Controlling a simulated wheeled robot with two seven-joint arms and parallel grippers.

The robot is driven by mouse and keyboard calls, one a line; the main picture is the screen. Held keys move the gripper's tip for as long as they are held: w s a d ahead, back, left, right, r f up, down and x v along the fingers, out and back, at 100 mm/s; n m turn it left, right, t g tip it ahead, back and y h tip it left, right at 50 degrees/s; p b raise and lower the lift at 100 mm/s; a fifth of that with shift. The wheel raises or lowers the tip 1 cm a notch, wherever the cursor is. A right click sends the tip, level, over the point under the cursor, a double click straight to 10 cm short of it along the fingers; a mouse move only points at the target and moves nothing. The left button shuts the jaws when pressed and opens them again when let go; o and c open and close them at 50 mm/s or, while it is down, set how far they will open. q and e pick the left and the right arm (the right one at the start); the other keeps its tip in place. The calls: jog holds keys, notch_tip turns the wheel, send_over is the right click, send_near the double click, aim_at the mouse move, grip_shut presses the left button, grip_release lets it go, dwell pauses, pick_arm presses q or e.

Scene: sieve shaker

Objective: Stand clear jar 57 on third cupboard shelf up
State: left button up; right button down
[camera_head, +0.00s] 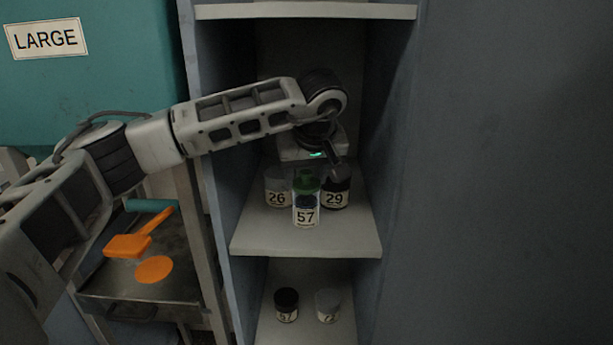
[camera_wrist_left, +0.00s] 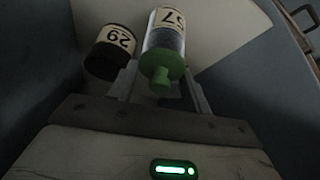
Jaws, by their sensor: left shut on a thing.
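Clear jar 57 (camera_head: 306,215), with a green lid and a white label, is upright at the middle shelf in view. My left gripper (camera_head: 318,172) reaches down into the cupboard bay from the left and is shut on this jar near its lid. In the left wrist view, jar 57 (camera_wrist_left: 166,42) lies between the two fingers. I cannot tell whether its base touches the shelf (camera_head: 300,241). My right gripper is not in view.
Jar 26 (camera_head: 277,195) and dark-lidded jar 29 (camera_head: 337,196) stand just behind, left and right of jar 57. The lower shelf holds a dark-lidded jar (camera_head: 287,305) and a grey-lidded jar (camera_head: 328,306). Cupboard side walls are close. An orange scoop (camera_head: 128,244) lies on a metal cart at left.

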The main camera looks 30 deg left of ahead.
pick_arm(q)
jog(key=o, duration=1.3)
jog(key=shift+f, duration=0.1)
jog(key=shift+o, duration=0.2)
jog(key=v, duration=1.2)
jog(key=shift+s, duration=0.1)
